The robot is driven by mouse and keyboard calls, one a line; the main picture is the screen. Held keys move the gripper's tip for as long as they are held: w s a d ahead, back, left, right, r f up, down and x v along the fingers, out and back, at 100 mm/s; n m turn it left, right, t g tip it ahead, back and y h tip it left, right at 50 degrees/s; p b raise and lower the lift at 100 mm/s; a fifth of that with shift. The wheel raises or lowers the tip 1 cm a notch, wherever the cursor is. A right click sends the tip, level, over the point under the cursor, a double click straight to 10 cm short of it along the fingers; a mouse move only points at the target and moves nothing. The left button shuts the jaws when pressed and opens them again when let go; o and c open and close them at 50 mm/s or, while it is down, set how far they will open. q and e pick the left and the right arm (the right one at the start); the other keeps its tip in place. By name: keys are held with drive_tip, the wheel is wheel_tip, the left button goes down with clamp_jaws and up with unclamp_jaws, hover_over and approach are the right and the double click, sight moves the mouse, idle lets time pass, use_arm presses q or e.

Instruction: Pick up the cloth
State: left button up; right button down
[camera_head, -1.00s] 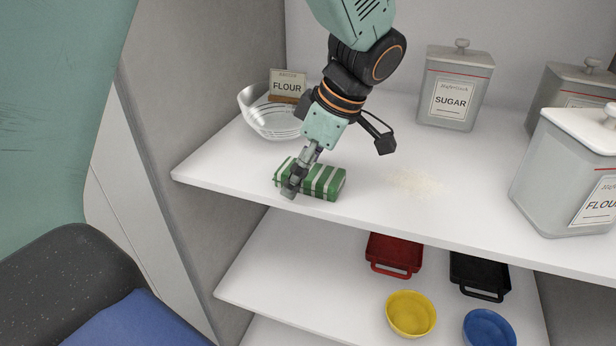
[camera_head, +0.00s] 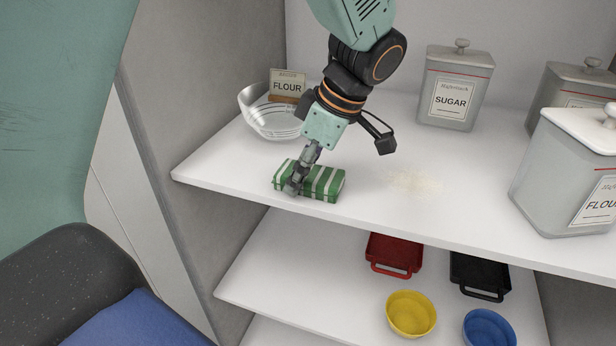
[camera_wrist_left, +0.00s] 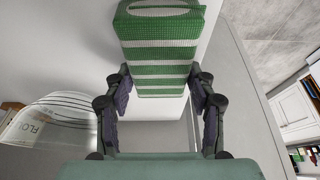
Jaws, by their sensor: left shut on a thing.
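The cloth (camera_head: 325,183) is a folded green block with white stripes. It lies on the upper shelf near its front left edge. My left gripper (camera_head: 297,185) reaches down from above and is shut on the cloth near its left end. In the left wrist view the cloth (camera_wrist_left: 160,50) sits between the two dark fingers (camera_wrist_left: 160,92), which press on its sides. My right gripper is in neither view.
A glass bowl (camera_head: 262,118) and a FLOUR card (camera_head: 288,86) stand behind the gripper. A pale spill of crumbs (camera_head: 414,181) lies right of the cloth. SUGAR (camera_head: 447,98) and FLOUR (camera_head: 570,165) canisters stand further right. Red (camera_head: 394,252) and black trays (camera_head: 481,272) are below.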

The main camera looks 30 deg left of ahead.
use_arm(q)
drive_tip(key=shift+r, duration=0.4)
wheel_tip(320, 180, up, 10)
drive_tip(key=p, duration=0.3)
drive_tip(key=shift+f, duration=0.15)
drive_tip(key=o, duration=0.4)
drive_tip(key=c, duration=0.3)
